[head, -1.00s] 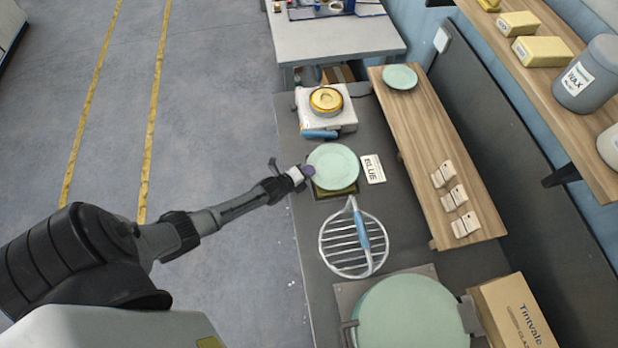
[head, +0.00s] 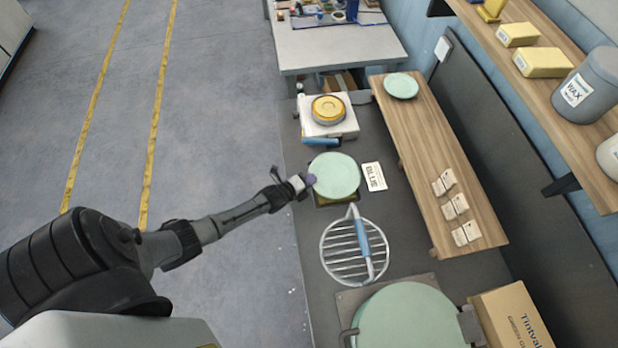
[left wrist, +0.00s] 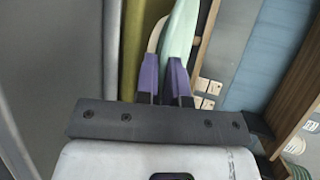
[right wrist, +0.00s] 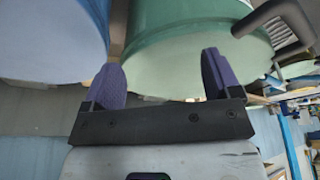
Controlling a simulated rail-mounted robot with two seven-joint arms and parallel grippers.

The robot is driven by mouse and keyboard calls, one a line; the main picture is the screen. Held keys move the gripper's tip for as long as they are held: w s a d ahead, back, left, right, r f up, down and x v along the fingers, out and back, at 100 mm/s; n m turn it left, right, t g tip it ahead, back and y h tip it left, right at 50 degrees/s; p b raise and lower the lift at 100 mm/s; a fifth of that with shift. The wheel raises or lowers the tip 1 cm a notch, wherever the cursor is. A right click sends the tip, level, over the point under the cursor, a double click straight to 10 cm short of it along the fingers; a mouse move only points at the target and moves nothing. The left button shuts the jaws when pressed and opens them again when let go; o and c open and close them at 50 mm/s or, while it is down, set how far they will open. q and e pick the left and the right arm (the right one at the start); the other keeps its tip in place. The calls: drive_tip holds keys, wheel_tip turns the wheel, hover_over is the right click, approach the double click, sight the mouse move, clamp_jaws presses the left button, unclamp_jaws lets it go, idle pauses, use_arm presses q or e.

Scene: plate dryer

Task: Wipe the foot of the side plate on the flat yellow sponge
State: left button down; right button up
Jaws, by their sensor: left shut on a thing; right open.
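The pale green side plate (head: 335,175) is held at its left edge by my left gripper (head: 311,180), over the flat yellow sponge (head: 322,203). Only the sponge's near edge shows in the head view, looking dark olive; the plate covers the rest. The left wrist view shows the plate (left wrist: 180,40) edge-on between the purple fingers (left wrist: 166,78), with the yellow sponge (left wrist: 131,50) beside it. Whether the hidden foot touches the sponge I cannot tell. My right gripper (right wrist: 164,82) is open and empty, outside the head view.
A round wire rack (head: 345,255) with a blue handle is near the sponge. A white unit (head: 309,127) with a yellow disc stands behind. A large green round lid (head: 405,320) and a cardboard box (head: 512,315) are in front.

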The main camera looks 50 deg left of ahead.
idle(0.4)
use_arm(q)
wheel_tip(320, 180, up, 3)
drive_tip(key=p, duration=0.3)
drive_tip(key=shift+d, duration=0.1)
wheel_tip(320, 180, up, 3)
drive_tip(key=p, duration=0.2)
drive_tip(key=shift+p, duration=0.35)
